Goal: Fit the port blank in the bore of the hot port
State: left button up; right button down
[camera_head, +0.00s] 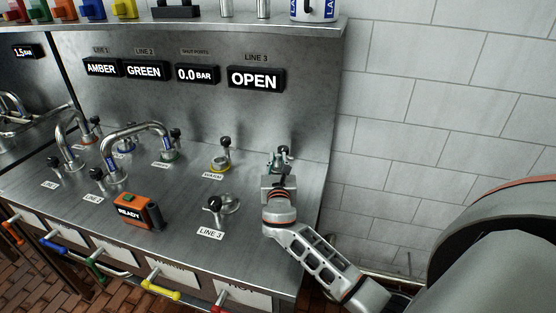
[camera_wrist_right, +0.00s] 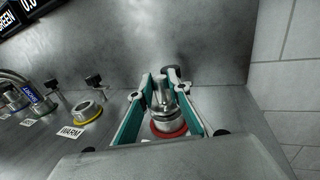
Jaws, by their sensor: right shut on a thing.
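My right gripper (camera_head: 279,161) is at the back right of the steel bench, and its arm comes in from the lower right. In the right wrist view its two teal-padded fingers (camera_wrist_right: 163,88) stand on either side of a shiny metal port blank (camera_wrist_right: 161,97), shut on it. The blank is upright over the red-ringed hot port (camera_wrist_right: 170,132). It lines up with the port's bore, but I cannot tell how deep it sits. In the head view the gripper hides most of the port. My left gripper is not in view.
The yellow-ringed WARM port (camera_head: 220,163) with its valve handle is left of my gripper. The LINE 3 port (camera_head: 229,203) and an orange READY box (camera_head: 137,209) are nearer the front. Curved pipes (camera_head: 138,128) stand at left. The LINE 3 display (camera_head: 256,79) reads OPEN.

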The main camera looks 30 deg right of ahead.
jog(key=shift+f+b, duration=0.35)
jog(key=shift+f, duration=0.25)
jog(key=c, duration=1.8)
grip_release()
jog(key=shift+c, duration=0.2)
jog(key=v, duration=1.2)
jog(key=shift+r, duration=0.1)
notch_tip(320, 180, up, 8)
jog(key=p, duration=0.3)
jog(key=shift+p, duration=0.3)
